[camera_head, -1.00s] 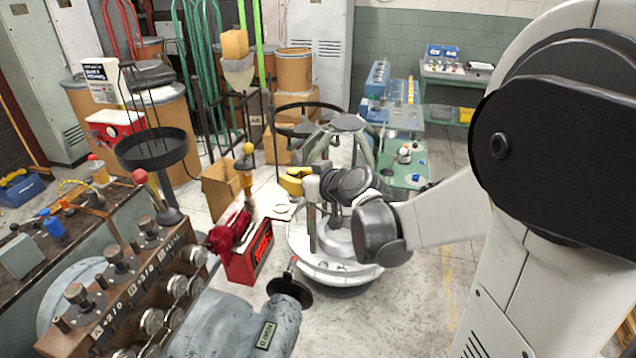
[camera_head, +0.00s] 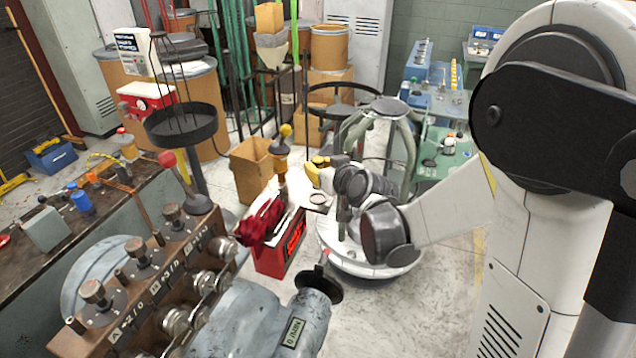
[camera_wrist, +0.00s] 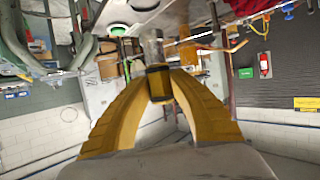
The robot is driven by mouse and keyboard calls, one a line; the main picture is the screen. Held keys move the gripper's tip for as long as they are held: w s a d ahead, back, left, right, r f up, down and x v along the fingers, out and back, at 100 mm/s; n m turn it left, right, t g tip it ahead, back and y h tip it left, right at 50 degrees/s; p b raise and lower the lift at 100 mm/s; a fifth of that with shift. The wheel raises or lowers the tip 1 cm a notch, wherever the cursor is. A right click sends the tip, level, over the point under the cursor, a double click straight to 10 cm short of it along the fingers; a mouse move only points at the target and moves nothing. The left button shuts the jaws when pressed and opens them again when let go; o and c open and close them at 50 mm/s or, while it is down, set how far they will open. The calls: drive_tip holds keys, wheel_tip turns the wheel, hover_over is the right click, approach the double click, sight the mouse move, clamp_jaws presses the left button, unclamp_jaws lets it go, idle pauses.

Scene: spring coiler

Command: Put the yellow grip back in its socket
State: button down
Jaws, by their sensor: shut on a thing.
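My gripper (camera_wrist: 158,78) has yellow fingers and is shut on a short cylinder, which looks like the yellow grip (camera_wrist: 158,84), with a dark band and some yellow. A grey, glassy-looking cylinder (camera_wrist: 152,47) shows just beyond it; I cannot tell if the two are joined. In the head view my gripper (camera_head: 315,168) is small at the middle, and the held piece is not clear there. Left of it stands a yellow-topped upright piece (camera_head: 281,148), apart from the fingers. I cannot make out the socket.
A red box (camera_head: 280,245) with a red cloth (camera_head: 260,220) stands below and left of the gripper. A cardboard box (camera_head: 252,168) stands behind. Bare floor shows at bottom centre.

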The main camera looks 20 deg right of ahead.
drive_tip(key=shift+w+f+b, duration=0.1)
drive_tip(key=shift+f+b, duration=0.65)
drive_tip(key=shift+f, duration=1.3)
drive_tip(key=shift+f, duration=0.1)
drive_tip(key=c, duration=1.3)
unclamp_jaws()
drive_tip(key=shift+o, duration=0.2)
